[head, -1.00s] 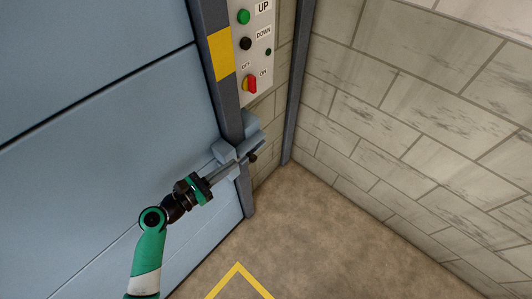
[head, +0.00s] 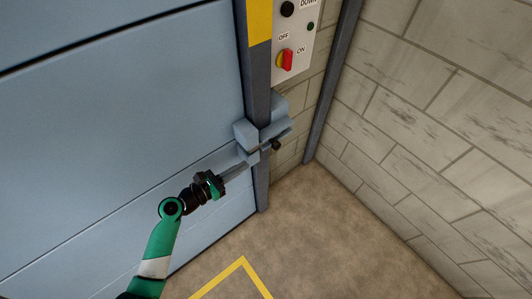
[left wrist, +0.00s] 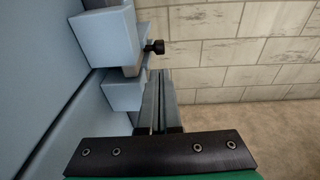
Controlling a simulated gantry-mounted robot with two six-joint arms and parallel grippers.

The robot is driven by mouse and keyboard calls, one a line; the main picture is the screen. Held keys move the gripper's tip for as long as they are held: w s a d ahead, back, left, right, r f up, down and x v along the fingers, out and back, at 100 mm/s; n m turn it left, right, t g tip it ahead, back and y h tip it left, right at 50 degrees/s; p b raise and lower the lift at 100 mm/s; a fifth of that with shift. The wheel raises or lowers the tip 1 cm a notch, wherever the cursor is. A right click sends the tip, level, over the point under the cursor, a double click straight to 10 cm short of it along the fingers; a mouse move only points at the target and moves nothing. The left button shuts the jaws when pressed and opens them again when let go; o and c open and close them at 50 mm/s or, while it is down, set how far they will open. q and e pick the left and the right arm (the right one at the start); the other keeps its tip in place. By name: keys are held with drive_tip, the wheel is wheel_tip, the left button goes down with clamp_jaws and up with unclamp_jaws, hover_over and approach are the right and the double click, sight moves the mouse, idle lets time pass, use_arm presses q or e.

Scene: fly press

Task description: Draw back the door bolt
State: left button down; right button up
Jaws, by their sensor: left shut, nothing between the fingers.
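The door bolt sits on the blue door's right edge, in pale blue blocks (head: 246,138) across the dark frame post. Its black knob (head: 276,145) sticks out on the right side of the post. In the left wrist view the knob (left wrist: 155,47) stands out to the right of a short grey rod (left wrist: 132,70) between two blue blocks. My left gripper (head: 244,166) is shut and empty, just below and left of the knob. My right gripper is not in view.
A brick wall (head: 420,120) stands to the right. The floor (head: 320,235) is clear, with a yellow line (head: 243,262) painted on it.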

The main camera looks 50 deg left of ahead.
use_arm(q)
drive_tip(key=w+f+b, duration=0.1)
drive_tip(key=w+b, duration=0.2)
drive_tip(key=w, duration=0.7)
drive_tip(key=shift+w+d+f, duration=0.3)
drive_tip(key=shift+w+f, duration=0.05)
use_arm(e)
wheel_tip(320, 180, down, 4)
use_arm(q)
drive_tip(key=shift+a, duration=0.1)
